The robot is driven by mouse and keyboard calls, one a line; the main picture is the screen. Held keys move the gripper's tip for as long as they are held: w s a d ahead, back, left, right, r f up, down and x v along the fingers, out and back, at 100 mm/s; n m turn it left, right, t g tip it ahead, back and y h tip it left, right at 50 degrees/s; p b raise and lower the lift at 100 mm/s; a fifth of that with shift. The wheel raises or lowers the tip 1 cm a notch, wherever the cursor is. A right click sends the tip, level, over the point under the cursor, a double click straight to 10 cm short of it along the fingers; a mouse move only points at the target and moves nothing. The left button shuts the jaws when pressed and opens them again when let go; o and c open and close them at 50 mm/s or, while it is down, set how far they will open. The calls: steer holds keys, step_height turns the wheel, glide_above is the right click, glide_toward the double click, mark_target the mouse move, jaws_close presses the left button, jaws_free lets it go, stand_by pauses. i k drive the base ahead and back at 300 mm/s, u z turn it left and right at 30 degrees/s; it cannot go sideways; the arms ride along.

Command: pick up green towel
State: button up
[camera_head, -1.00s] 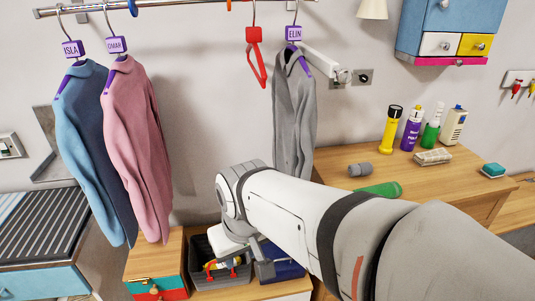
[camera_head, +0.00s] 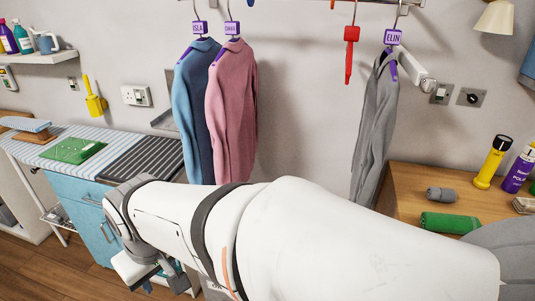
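A green rolled cloth (camera_head: 450,222), which looks like a rolled towel, lies on the wooden table at the right, close in front of a small grey roll. A flat green item (camera_head: 73,150), perhaps a folded cloth, lies on the striped surface at the left. I cannot tell for sure which is the green towel. My gripper (camera_head: 163,280) points down at the lower left, below and right of the flat green item and far from the green roll. Its fingertips are partly hidden and small, so its opening is unclear. I see nothing held in it.
The striped counter (camera_head: 48,142) has a dark ridged part (camera_head: 143,158) at its right. A blue shirt (camera_head: 193,100), a pink shirt (camera_head: 231,105) and a grey shirt (camera_head: 375,125) hang from the rail.

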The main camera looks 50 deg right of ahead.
mark_target(450, 224)
steer(key=u, duration=0.65)
steer(key=k, duration=2.65)
steer(key=z, duration=1.15)
steer(key=i, duration=0.95)
